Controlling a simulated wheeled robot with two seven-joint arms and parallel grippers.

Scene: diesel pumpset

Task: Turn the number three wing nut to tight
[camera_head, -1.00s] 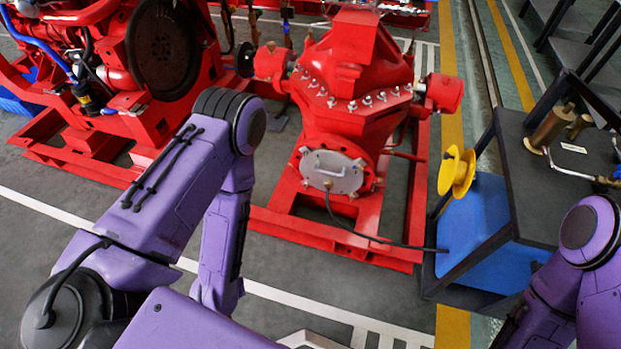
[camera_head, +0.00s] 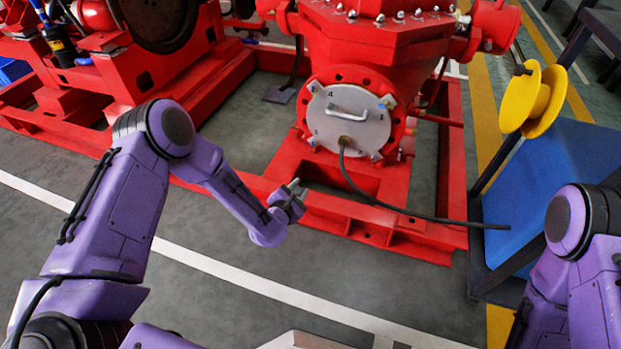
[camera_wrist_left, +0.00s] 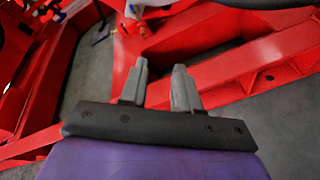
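The round grey cover plate (camera_head: 345,122) with a handle sits on the red pump's front flange. Small numbers mark it; 4 is at upper left and 1 at right, while the lower ones are too small to read surely. Wing nuts sit around its rim; the lower-left one (camera_head: 312,142) is probably number three. My left gripper (camera_head: 296,188) is below and left of the plate, apart from it. In the left wrist view its two fingers (camera_wrist_left: 160,68) stand apart with nothing between them. My right gripper is out of view; only its arm shows at right.
A black cable (camera_head: 370,197) runs from the plate's lower part to the blue-sided bench (camera_head: 560,165). The red base frame (camera_head: 385,235) lies under the pump. Grey floor is clear in front.

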